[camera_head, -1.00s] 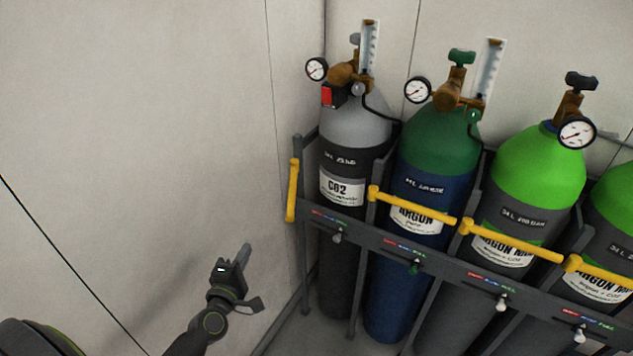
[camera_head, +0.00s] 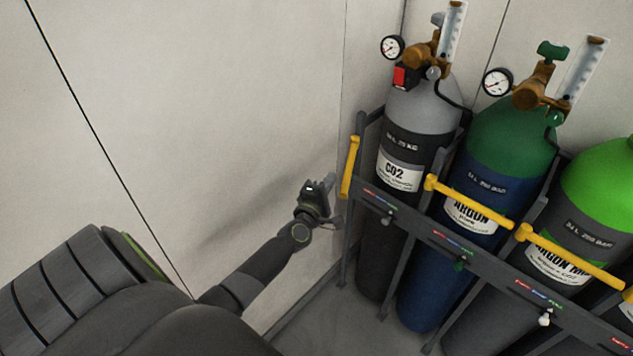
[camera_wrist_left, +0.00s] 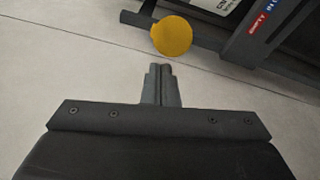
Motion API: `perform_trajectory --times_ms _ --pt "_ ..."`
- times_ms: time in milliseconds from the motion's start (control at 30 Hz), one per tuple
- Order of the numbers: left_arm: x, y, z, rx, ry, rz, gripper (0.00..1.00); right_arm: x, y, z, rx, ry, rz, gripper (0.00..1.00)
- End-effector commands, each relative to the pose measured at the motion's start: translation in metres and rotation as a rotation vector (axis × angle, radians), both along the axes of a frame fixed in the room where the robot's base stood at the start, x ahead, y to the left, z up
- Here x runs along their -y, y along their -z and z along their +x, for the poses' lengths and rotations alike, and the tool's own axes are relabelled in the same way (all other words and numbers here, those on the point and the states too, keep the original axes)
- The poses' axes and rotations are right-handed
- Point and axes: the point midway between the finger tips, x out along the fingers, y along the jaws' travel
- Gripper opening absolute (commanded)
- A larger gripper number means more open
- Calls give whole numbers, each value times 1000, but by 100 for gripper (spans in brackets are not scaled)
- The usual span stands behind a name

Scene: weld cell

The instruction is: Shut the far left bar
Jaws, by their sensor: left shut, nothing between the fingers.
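The far left bar (camera_head: 349,167) is yellow and stands swung out, near upright in the picture, at the left end of the rack in front of the grey CO2 cylinder (camera_head: 408,125). In the left wrist view its round yellow end (camera_wrist_left: 172,36) shows just beyond my fingertips. My left gripper (camera_head: 330,182) is shut and empty, to the left of the bar and a little below its middle in the head view. In the left wrist view the closed fingers (camera_wrist_left: 161,84) point toward the bar end, with a gap between. My right gripper is not in view.
Yellow bars cross in front of the blue-green argon cylinder (camera_head: 470,201) and the bright green cylinder (camera_head: 570,255). The dark rack rail (camera_head: 480,262) runs below them. The pale wall (camera_head: 190,110) stands close on the left. Some floor (camera_head: 340,325) is clear before the rack.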

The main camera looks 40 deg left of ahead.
Motion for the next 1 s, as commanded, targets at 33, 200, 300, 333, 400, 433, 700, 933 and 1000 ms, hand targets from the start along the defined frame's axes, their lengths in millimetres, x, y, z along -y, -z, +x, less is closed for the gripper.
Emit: perform_trajectory --times_ms 33,200,300,333,400,433,700,933,1000 --pt "5 -2 2 -1 0 -1 0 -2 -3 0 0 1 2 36" --pt "11 -2 5 -1 0 1 0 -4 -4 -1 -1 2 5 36" --pt "12 -2 5 -1 0 2 0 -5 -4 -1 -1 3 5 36" --pt "12 -2 5 -1 0 2 0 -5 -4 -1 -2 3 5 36" --pt "12 -2 5 -1 0 2 0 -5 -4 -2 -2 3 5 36" --pt "12 -2 5 -1 0 2 0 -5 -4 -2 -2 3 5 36" --pt "16 -4 6 0 -22 -1 0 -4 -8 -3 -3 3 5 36" --pt "27 -4 10 -1 -82 -1 0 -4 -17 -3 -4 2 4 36" --pt "32 -5 12 -2 -110 -3 0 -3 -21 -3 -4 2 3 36"
